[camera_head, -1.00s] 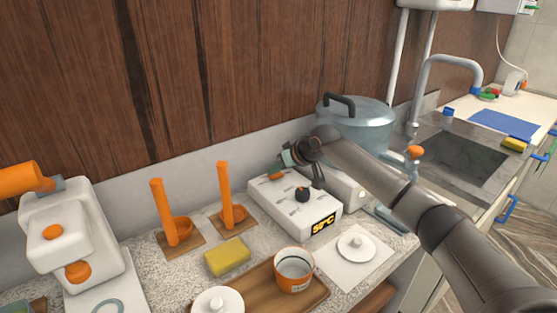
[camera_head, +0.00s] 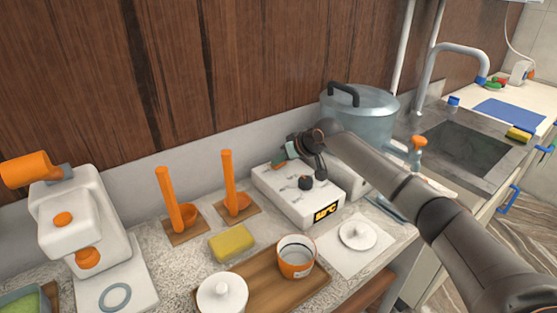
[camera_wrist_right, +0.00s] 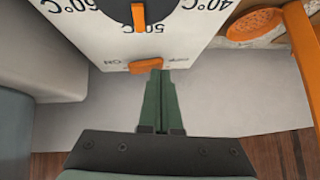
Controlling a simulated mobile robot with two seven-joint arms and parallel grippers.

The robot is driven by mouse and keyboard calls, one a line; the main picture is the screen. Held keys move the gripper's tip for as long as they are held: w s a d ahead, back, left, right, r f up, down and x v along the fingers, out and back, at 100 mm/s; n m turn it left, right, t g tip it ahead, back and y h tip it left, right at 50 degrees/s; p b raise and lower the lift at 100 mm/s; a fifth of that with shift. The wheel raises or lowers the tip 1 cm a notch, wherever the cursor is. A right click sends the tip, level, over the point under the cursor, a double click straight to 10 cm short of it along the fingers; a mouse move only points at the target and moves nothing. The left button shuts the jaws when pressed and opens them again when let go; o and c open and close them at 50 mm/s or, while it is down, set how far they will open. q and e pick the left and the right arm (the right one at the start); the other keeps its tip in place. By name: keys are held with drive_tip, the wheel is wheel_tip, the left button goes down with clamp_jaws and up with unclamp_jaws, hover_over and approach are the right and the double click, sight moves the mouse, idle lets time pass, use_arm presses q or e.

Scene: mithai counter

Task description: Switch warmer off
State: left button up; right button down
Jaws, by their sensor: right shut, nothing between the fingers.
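The warmer (camera_head: 328,192) is a white box on the counter with a black dial (camera_head: 306,183) on top and an orange-lit display (camera_head: 326,210) whose digits are hard to read. In the right wrist view the dial's orange pointer (camera_wrist_right: 139,17) is at 50°C. An orange switch (camera_wrist_right: 145,66) lies near the warmer's back edge, between two small labels. My right gripper (camera_wrist_right: 156,73) is shut and empty, its green fingertips right at the switch; whether they touch it I cannot tell. My left gripper is not in view.
A steel pot (camera_head: 360,118) stands behind the warmer. Orange ladles (camera_head: 229,180) rest left of it. In front are a yellow sponge (camera_head: 232,243), a wooden tray (camera_head: 262,293) with a cup (camera_head: 296,257), and a white lid (camera_head: 358,236). A sink (camera_head: 465,150) is at the right.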

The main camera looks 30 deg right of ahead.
drive_tip(key=shift+d+r, duration=0.25)
drive_tip(key=shift+d, duration=0.25)
drive_tip(key=shift+s+d+r, duration=0.1)
drive_tip(key=shift+r, duration=0.05)
drive_tip(key=v, duration=1.2)
idle(0.3)
